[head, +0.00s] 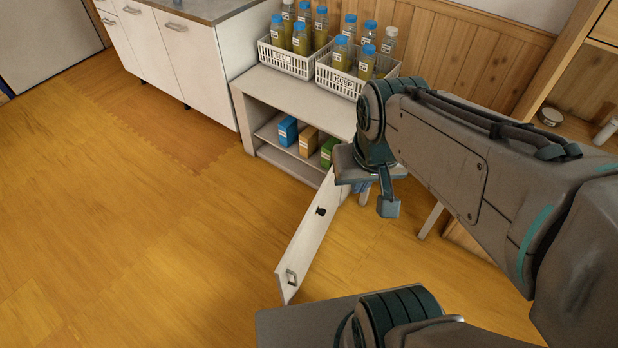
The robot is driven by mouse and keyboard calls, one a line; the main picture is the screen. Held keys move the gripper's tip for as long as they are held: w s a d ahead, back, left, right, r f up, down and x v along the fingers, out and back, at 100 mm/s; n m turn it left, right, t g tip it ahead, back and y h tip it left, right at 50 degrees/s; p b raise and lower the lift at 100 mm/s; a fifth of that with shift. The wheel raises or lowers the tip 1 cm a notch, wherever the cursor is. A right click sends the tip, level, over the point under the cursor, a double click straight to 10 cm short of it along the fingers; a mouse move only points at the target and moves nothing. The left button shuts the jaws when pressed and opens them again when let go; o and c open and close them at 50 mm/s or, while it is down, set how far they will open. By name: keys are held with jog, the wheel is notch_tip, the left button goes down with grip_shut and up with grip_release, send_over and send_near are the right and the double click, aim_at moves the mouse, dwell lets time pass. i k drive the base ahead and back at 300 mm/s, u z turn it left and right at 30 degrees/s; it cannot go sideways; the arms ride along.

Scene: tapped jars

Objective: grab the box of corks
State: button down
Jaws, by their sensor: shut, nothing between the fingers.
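Three small boxes stand on the inner shelf of the low cabinet (250,110): a blue box (287,130), a tan-orange box (307,141) and a green box (328,151). Their labels are too small to read, so I cannot tell which holds corks. The green box is closest to my arm and partly hidden at its right. My gripper (388,207) points down, shut and empty, in front of the cabinet's right part. It appears to the right of the boxes and apart from them.
The cabinet's white door (308,238) hangs open toward me. On top stand a left crate (285,61) and a right crate (340,82) marked KEEP, both with blue-capped bottles. A wooden shelf unit (560,95) is at right. Floor at left is clear.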

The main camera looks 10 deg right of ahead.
aim_at(308, 138)
jog(key=k, duration=0.5)
jog(key=u, duration=1.6)
jog(key=i, duration=2.95)
jog(key=z, duration=3.15)
